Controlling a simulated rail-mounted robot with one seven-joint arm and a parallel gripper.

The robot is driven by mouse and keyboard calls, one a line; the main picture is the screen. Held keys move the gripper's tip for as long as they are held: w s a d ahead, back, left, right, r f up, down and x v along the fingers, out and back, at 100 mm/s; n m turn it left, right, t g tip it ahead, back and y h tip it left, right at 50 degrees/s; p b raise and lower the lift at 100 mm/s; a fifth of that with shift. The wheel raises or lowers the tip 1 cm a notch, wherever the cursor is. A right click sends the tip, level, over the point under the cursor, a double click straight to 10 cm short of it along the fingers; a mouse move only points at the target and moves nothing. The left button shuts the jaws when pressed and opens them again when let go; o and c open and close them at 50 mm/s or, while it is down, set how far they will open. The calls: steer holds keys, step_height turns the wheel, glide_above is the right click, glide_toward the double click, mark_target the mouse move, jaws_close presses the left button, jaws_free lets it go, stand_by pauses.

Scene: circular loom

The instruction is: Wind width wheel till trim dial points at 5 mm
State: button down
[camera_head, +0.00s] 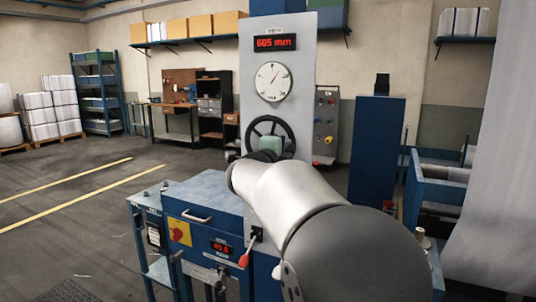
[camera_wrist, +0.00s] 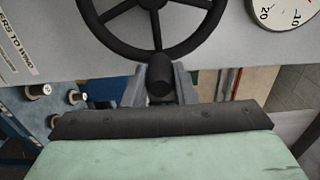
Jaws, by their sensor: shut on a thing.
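The width wheel (camera_head: 270,119) is a black spoked handwheel on the grey upright panel; its lower rim and spokes also show in the wrist view (camera_wrist: 157,28). My gripper (camera_wrist: 160,78) is shut on the wheel's black knob (camera_wrist: 159,72) at the bottom of the rim. In the head view my arm and hand cover the wheel's lower part. The trim dial (camera_head: 272,81) is a white round gauge above the wheel, its needle tilted up and right; its numbers are too small to read there. Only the dial's edge shows in the wrist view (camera_wrist: 278,12), without the needle.
A red display (camera_head: 275,43) above the dial reads 605 mm. A blue cabinet (camera_head: 205,195) with a display reading about 40.6 and a red-knobbed lever (camera_head: 243,260) stands below, left of my arm. A tall blue box (camera_head: 376,150) stands to the right.

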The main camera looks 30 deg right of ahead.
steer(key=c, duration=1.1)
jaws_free()
steer(key=shift+v, duration=4)
